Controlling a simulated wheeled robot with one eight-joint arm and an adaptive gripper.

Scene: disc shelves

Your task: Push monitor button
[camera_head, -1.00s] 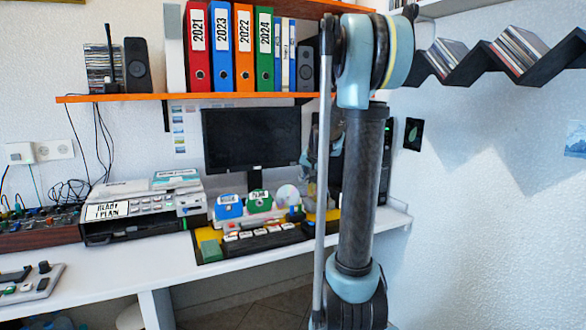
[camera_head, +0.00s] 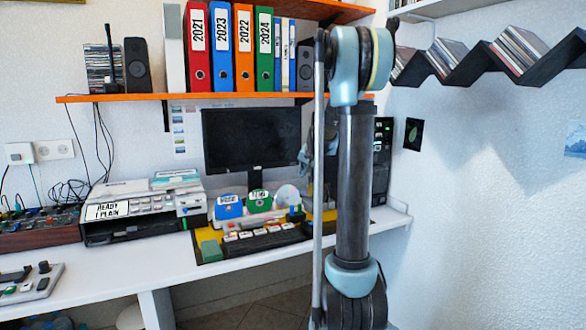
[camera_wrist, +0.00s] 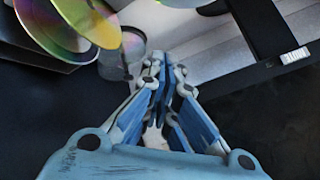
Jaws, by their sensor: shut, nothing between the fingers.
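The monitor (camera_head: 252,140) has a dark screen and stands at the back of the desk under the orange shelf. I cannot make out its button in the head view. My gripper (camera_wrist: 170,68) is shut and empty in the wrist view, its blue fingers together. In the head view it is mostly hidden behind my arm, near the monitor's right edge. In the wrist view a black frame-like edge with a small white label (camera_wrist: 295,55) lies right of the fingertips, apart from them. I cannot tell whether it is the monitor.
Shiny discs (camera_wrist: 72,22) lie close at upper left of the fingertips. On the desk (camera_head: 165,262) are a printer (camera_head: 140,205), a dark keyboard-like panel (camera_head: 262,242) and small blue and green boxes. A black computer tower (camera_head: 381,150) stands at right, partly behind my arm.

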